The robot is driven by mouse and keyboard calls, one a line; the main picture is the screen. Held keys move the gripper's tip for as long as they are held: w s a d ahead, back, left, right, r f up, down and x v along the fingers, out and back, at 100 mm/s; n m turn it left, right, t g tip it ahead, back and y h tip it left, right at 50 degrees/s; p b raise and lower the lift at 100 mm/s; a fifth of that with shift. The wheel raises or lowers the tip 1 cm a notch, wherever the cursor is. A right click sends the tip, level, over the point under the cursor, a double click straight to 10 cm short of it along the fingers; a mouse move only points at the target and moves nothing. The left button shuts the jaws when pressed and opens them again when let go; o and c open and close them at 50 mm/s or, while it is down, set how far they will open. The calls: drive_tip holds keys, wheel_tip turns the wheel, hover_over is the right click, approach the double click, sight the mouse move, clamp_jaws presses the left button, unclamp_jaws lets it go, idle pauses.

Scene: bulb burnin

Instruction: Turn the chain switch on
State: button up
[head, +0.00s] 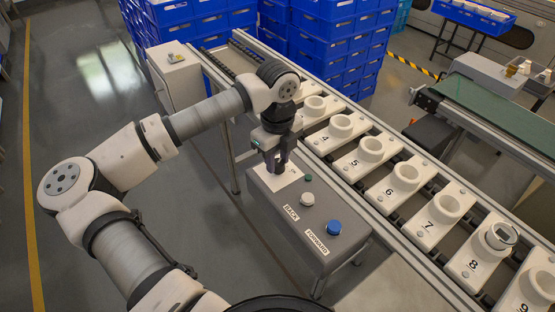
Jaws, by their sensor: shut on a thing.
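A grey control box (318,232) stands beside the chain of numbered holders. Its top carries a white plate (292,184) at the far end, a small green lamp (308,178), a white button (307,200) by the BACK label and a blue button (334,227) by the FORWARD label. My gripper (275,169) points down over the white plate, its fingertips close together. It is shut on the chain switch at the plate; the fingers hide nearly all of the switch, so its position cannot be read.
The chain (405,183) of white numbered holders runs diagonally along the right of the box. Holder 8 (472,264) carries a round piece with a dark display. Blue crates (335,40) are stacked behind. Open floor (60,110) lies to the left.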

sight(279, 162)
drive_tip(key=m+b, duration=0.3)
drive_tip(key=shift+f+b, duration=0.25)
drive_tip(key=shift+b, duration=0.05)
drive_tip(key=m+b, duration=0.2)
drive_tip(key=m, duration=0.1)
drive_tip(key=shift+w, duration=0.1)
drive_tip(key=m+b, duration=0.2)
drive_tip(key=m, duration=0.1)
drive_tip(key=shift+d+r, duration=0.1)
drive_tip(key=shift+r, duration=0.05)
drive_tip(key=shift+r+m+b, duration=0.1)
drive_tip(key=shift+m+b, duration=0.75)
drive_tip(key=shift+m, duration=1.35)
drive_tip(key=o, duration=1)
drive_tip(key=shift+c, duration=0.2)
wheel_tip(279, 162, up, 14)
drive_tip(key=shift+p, duration=0.35)
